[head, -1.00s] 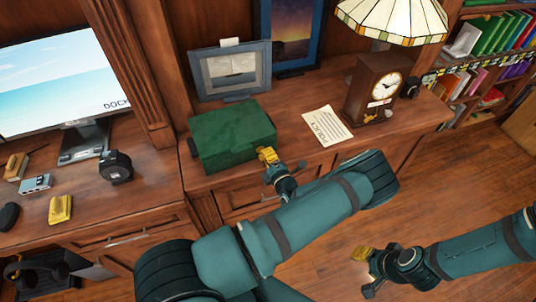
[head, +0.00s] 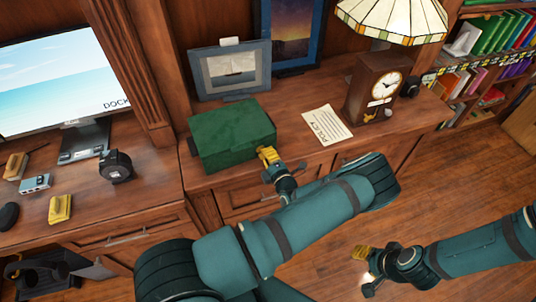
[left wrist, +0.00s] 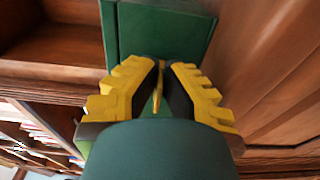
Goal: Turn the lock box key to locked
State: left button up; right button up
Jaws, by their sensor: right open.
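The green lock box (head: 232,135) sits on the wooden desk, with its lid down. My left gripper (head: 268,155) is at the box's front right side in the head view. In the left wrist view its yellow fingers (left wrist: 164,66) come together at the green box (left wrist: 160,32), closed around a thin gold key (left wrist: 157,92) seen edge-on between the dark pads. The key's lock position is hidden by the fingers. My right gripper (head: 364,266) is open and empty, low over the floor and away from the desk.
Picture frames (head: 230,70) stand behind the box. A paper sheet (head: 327,125) and a wooden clock (head: 373,90) are to its right, under a lamp (head: 392,20). A monitor (head: 60,75) and a black tape measure (head: 116,166) are on the left.

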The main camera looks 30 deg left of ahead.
pick_arm(q)
jog(key=o, duration=0.4)
jog(key=shift+a, duration=0.1)
jog(key=shift+s, duration=0.1)
jog(key=v, duration=1.2)
